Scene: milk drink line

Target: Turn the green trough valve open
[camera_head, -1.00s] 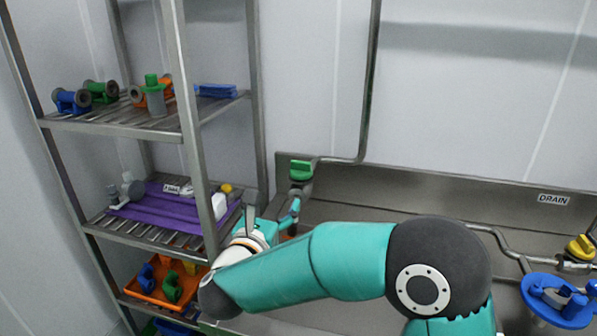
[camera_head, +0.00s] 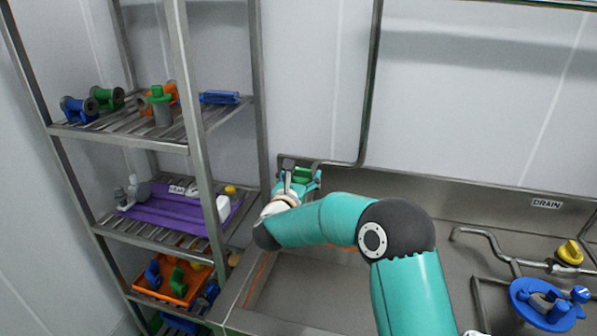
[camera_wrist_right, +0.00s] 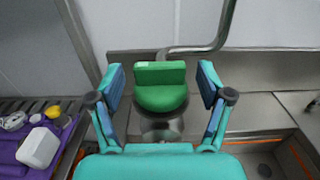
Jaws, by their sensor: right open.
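The green trough valve (camera_wrist_right: 160,88) sits on a metal pipe above the trough. In the right wrist view its flat handle stands between the two fingers of my right gripper (camera_wrist_right: 162,88), with a visible gap on each side. My right gripper is open. In the head view the gripper (camera_head: 300,170) is at the valve (camera_head: 302,174), and its fingers hide part of it. My left gripper is not in view.
The steel trough (camera_head: 300,300) lies below the valve. A metal shelf rack (camera_head: 195,130) stands at the left with coloured fittings, a purple mat (camera_head: 160,216) and an orange tray (camera_head: 150,284). A yellow valve (camera_head: 569,253) and a blue round piece (camera_head: 525,290) are at the right.

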